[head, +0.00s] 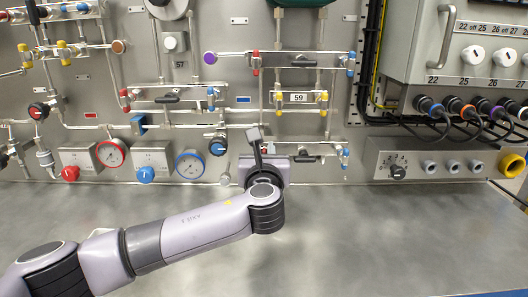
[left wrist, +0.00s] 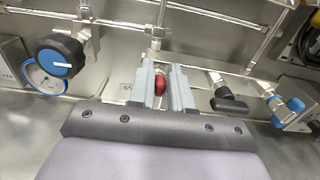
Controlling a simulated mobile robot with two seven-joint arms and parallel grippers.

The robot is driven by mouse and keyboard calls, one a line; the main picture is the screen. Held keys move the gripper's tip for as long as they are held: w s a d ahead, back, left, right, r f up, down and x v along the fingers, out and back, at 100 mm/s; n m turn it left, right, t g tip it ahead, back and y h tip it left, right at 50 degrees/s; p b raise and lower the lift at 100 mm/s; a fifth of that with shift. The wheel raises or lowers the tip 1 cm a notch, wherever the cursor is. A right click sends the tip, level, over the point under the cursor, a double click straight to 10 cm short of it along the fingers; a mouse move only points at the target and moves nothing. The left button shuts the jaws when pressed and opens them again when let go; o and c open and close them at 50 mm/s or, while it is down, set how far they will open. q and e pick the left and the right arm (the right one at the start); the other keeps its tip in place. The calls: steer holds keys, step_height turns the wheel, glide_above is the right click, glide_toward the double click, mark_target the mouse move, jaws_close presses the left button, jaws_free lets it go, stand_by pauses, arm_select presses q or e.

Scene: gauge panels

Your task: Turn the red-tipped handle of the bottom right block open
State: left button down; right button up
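The bottom right block is a short pipe run with a black lever (head: 305,158) in its middle and a blue-tipped handle (head: 345,156) at its right end. The red tip (left wrist: 159,85) of its left handle shows in the left wrist view between the fingers of my left gripper (left wrist: 163,75). The fingers stand apart on either side of it, close to it; contact is hard to tell. In the head view my left wrist and hand hide most of this spot. The black lever (left wrist: 228,103) and blue-tipped handle (left wrist: 288,105) lie right of the fingers. My right gripper is not in view.
A black knob with a blue face (left wrist: 60,54) and a gauge (head: 190,163) are left of my gripper. More pipes with red, blue and yellow-tipped handles (head: 279,98) are above. A socket box (head: 440,166) is at right. The steel bench top (head: 390,235) is clear.

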arm_select(q)
steer(key=shift+f+n, duration=0.2)
steer(key=shift+n, duration=0.3)
steer(key=n, duration=0.1)
steer(key=n+b, duration=0.1)
steer(key=shift+a+f+n, duration=0.2)
steer(key=shift+a+n, duration=0.05)
steer(key=shift+n, duration=0.05)
steer(key=shift+a+f+n+b, duration=0.25)
steer(key=shift+n+b, duration=0.5)
steer(key=shift+n, duration=1.6)
steer(key=shift+a+f+n+b, duration=0.1)
steer(key=shift+f+n+b, duration=0.45)
steer(key=shift+n, duration=1.85)
steer(key=shift+a+n+b, duration=0.2)
steer(key=shift+n+b, duration=0.8)
steer(key=shift+n, duration=1.35)
steer(key=c, duration=1.2)
jaws_free()
steer(key=shift+r, duration=0.15)
steer(key=shift+o, duration=0.2)
steer(key=shift+s, duration=0.15)
